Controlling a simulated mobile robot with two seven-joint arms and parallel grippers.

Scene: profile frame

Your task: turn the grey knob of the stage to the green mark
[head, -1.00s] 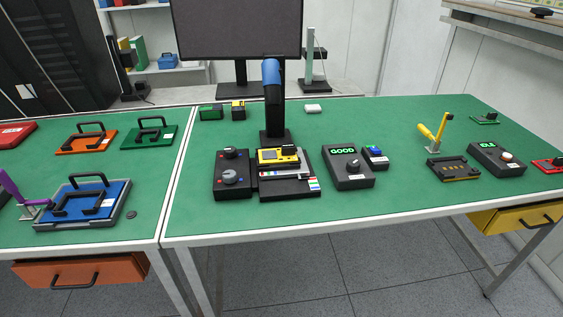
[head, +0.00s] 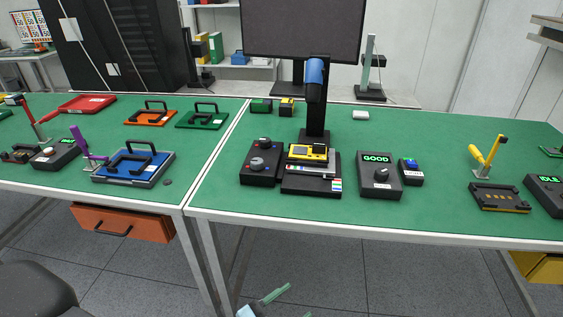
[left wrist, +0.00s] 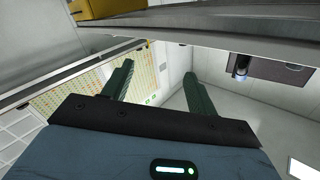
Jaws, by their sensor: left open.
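The stage (head: 297,187) is a black base on the green bench, below a post with a blue-topped cylinder (head: 315,72). A yellow device (head: 300,152) sits on it. Against its left side is a black box with a grey knob (head: 257,163) and small red and blue spots. I cannot make out a green mark at this size. My left gripper (head: 277,292) shows at the bottom of the head view, below the bench's front edge and well away from the knob. In the left wrist view the left gripper (left wrist: 158,72) is open and empty. My right gripper is out of view.
A black box reading GOOD (head: 377,186), with its own knob, stands right of the stage. A yellow-handled clamp (head: 488,156) is further right. A blue fixture (head: 133,168) lies on the left bench (head: 55,172). The bench front before the stage is clear.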

